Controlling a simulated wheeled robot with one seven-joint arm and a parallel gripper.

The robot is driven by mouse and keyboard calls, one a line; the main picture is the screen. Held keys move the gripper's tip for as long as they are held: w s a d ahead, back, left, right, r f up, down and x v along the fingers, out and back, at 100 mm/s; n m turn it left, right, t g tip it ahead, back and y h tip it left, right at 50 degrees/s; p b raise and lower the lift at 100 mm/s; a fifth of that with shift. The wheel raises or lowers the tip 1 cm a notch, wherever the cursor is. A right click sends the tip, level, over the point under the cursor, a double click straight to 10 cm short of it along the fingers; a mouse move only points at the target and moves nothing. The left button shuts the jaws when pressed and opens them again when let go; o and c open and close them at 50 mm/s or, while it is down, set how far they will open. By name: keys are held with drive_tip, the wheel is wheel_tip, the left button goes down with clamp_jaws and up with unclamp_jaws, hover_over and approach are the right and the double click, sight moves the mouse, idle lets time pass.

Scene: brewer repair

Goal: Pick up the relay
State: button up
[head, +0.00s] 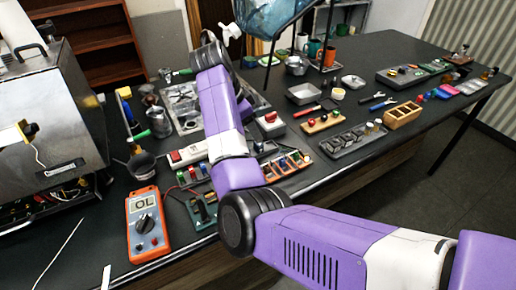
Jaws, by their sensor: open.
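I cannot tell which of the small parts on the dark bench is the relay. My purple and white arm reaches in from the lower right, bends at a dark joint, then runs up across the bench. My gripper does not show clearly; the arm's far end near the top hides it.
An orange multimeter (148,228) lies at the front left beside an opened metal brewer (45,125). A blue translucent jug (268,15) hangs over the bench at the top. A wooden box (403,115) stands at right. Bare bench top shows along the right front.

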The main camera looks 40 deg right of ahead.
sight(259, 147)
drive_tip(key=shift+w+p+x, duration=0.2)
drive_tip(key=shift+p+x, duration=0.75)
drive_tip(key=shift+x, duration=2.45)
drive_tip(key=shift+c, duration=0.2)
clamp_jaws()
